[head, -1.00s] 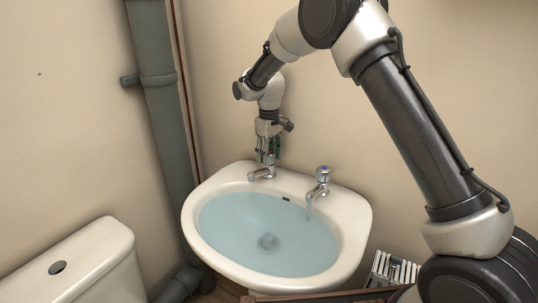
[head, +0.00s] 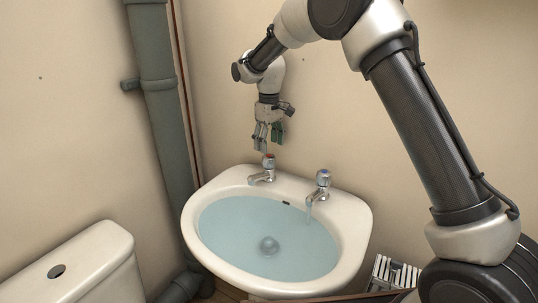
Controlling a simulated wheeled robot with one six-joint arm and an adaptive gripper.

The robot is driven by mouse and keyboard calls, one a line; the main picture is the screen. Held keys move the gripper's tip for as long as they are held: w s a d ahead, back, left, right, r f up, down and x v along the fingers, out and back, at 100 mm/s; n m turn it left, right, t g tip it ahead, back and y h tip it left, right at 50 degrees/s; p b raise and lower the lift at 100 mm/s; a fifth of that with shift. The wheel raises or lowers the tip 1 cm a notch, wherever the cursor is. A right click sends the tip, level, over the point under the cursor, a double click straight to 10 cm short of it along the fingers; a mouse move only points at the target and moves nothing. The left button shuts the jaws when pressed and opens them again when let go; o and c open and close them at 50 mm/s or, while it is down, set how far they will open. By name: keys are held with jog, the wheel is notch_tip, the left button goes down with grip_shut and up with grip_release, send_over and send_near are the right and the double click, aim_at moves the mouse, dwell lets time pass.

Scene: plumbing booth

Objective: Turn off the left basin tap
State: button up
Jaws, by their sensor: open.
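The left basin tap (head: 263,171) stands on the back left rim of the white basin (head: 205,261). It has a red-marked top, and I see no water coming from its spout. The right tap (head: 319,184) has a blue-marked top, and a thin stream of water runs from its spout into the basin. My gripper (head: 267,147) is open and points down just above the left tap, apart from its head and holding nothing.
The basin holds a wide pool of bluish water (head: 250,222). A grey pipe (head: 163,120) runs up the wall at the left. A white toilet cistern (head: 85,262) stands at the lower left. A slotted light-coloured item (head: 393,272) is at the lower right. The wall is close behind the taps.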

aim_at(272, 158)
notch_tip(272, 158, up, 6)
jog(key=shift+f, duration=0.15)
dwell(0.3)
jog(key=s+f, duration=0.1)
jog(key=d+f, duration=0.1)
jog(key=f, duration=0.1)
jog(key=shift+s+m, duration=0.4)
jog(key=s+d+r+m+t, duration=0.1)
jog(key=s+d+r, duration=0.3)
jog(key=s+d, duration=0.6)
jog(key=s+d+r+m+t, duration=0.2)
jog(key=s+d+r+m, duration=0.2)
jog(key=s+d, duration=0.6)
jog(key=s+d+r+m+t, duration=0.1)
jog(key=s+d+r+m, duration=0.2)
jog(key=s+d, duration=0.7)
jog(key=s+r, duration=0.1)
jog(key=s, duration=0.6)
jog(key=shift+d, duration=0.15)
